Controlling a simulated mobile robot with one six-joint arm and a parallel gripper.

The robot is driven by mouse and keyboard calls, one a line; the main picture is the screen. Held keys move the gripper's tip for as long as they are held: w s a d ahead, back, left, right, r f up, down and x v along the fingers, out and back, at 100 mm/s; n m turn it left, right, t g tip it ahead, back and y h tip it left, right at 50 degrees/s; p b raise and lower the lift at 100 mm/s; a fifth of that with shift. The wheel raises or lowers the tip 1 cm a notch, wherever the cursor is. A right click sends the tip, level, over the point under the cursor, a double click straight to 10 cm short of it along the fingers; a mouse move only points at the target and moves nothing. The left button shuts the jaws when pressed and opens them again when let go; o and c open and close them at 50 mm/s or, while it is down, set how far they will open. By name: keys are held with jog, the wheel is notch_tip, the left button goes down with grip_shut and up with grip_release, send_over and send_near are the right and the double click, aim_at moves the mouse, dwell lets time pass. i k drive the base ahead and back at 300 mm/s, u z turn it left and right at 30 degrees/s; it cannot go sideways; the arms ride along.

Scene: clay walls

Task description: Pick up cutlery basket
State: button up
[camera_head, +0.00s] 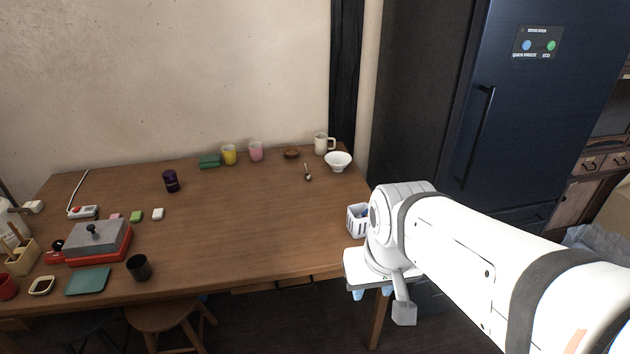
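A small white slotted basket (356,221), which looks like the cutlery basket, stands at the right edge of the wooden table. Its right side is hidden behind my arm, and something dark blue shows in its top. My gripper (373,293) hangs just in front of the table's right front corner, nearer the camera than the basket. Two light blue tips show under the white wrist, but the wrist hides most of the gripper. I see nothing held in it.
The table (255,225) is clear in its middle. A white bowl (338,161), spoon (307,173) and cream mug (322,144) are at the back right. A dark fridge (520,110) stands right.

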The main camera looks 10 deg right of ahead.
aim_at(357, 228)
jog(key=i, duration=1)
jog(key=u, duration=0.05)
